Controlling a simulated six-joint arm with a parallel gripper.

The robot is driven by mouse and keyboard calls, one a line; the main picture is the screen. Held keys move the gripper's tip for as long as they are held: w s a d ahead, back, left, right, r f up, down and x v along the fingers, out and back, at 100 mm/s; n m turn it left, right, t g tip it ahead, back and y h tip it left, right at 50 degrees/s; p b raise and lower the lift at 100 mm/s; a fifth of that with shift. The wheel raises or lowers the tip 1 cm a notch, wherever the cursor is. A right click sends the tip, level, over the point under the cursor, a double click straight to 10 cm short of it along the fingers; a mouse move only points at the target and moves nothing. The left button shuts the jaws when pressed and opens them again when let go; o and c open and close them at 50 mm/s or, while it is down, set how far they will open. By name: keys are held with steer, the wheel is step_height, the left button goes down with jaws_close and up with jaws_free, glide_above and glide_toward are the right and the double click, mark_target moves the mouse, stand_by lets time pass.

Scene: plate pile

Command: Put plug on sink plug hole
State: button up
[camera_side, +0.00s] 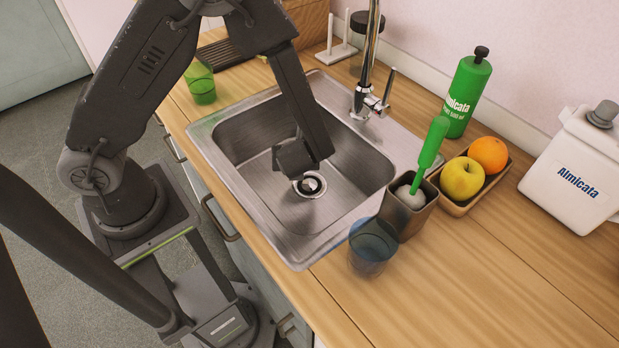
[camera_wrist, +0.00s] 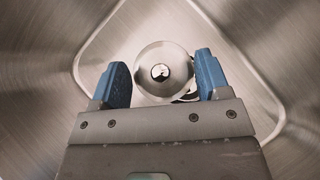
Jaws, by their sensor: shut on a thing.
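My gripper (camera_side: 302,172) reaches down into the steel sink (camera_side: 258,187), low over its floor. In the wrist view its two blue fingers (camera_wrist: 161,76) stand on either side of a round, shiny metal plug (camera_wrist: 150,84), and they are shut on it. The plug has a small dark and bright knob at its centre. The plug hole (camera_side: 309,187) shows in the side view as a pale ring with a dark middle, just below the gripper. In the wrist view a dark edge (camera_wrist: 187,97) of the hole peeks out at the plug's lower right. The height between plug and hole is unclear.
The tap (camera_side: 368,75) rises at the sink's back edge. A brown holder with a green brush (camera_side: 432,145) and a blue glass (camera_side: 372,247) stand at the right. A green glass (camera_side: 201,86) stands at the left. The front right counter is clear.

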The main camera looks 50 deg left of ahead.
steer(key=d+f, duration=0.1)
steer(key=w+d+f, duration=0.1)
steer(key=d, duration=0.1)
steer(key=shift+w+d, duration=0.1)
steer(key=shift+f, duration=2.05)
steer(key=shift+f, duration=0.1)
steer(key=o, duration=0.9)
